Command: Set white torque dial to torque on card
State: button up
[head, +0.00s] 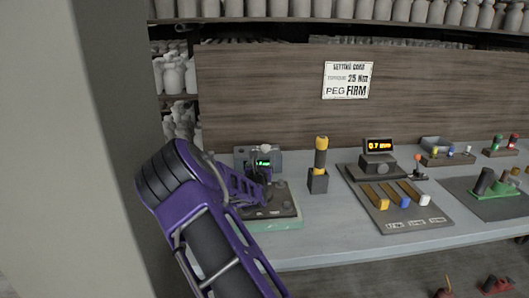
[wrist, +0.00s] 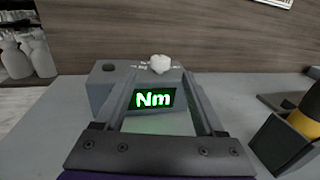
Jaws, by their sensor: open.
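The white torque dial (wrist: 160,63) sits on top of a grey box (wrist: 102,92) with a green-lit display (wrist: 153,99). The display shows "Nm" in the wrist view; no number is readable there. In the head view the dial (head: 265,148) is small, at the back of the bench. The setting card (head: 347,80) on the wooden panel reads torque 25 Nm, peg FIRM. My gripper (wrist: 160,78) is open and empty, its two fingers reaching toward the box with the dial between and beyond their tips. In the head view my purple arm partly covers the box.
A yellow-and-dark tool (head: 320,155) stands in a dark holder (head: 318,181) just right of the box. Further right is a board with an orange display (head: 379,145) and several coloured-ended bars. The bench front edge (head: 400,249) has some clear room.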

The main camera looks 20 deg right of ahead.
aim_at(265, 148)
jog(key=x, duration=0.6)
jog(key=shift+w+d+b, duration=0.25)
jog(key=shift+w+b, duration=0.05)
jog(key=shift+b, duration=0.05)
grip_shut()
